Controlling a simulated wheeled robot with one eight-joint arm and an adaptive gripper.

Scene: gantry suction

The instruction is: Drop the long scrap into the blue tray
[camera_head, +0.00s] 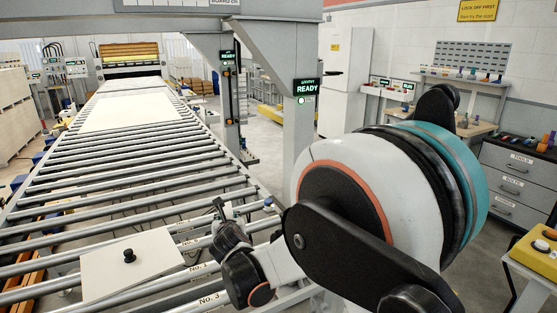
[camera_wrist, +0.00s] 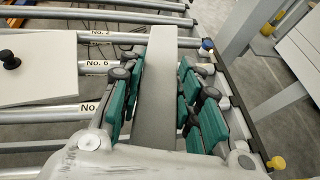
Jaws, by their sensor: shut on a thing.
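The long scrap (camera_wrist: 156,105), a narrow pale grey strip, runs lengthwise between the teal fingers of my gripper (camera_wrist: 158,88) in the wrist view. My gripper is shut on it, with fingers pressed along both sides. The strip's far end reaches out over the rollers, and its near end is hidden by my wrist. In the head view my gripper (camera_head: 229,232) is low over the right side of the roller conveyor, largely hidden by its own links. The scrap cannot be clearly made out there. I cannot make out the blue tray in either view.
A white board (camera_head: 105,268) with a black knob (camera_head: 129,255) lies on the rollers (camera_head: 120,188), left of my gripper. A larger white sheet (camera_head: 130,108) lies farther back. A gantry post (camera_head: 298,140) stands beyond my arm. A drawer cabinet (camera_head: 512,172) stands at the right.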

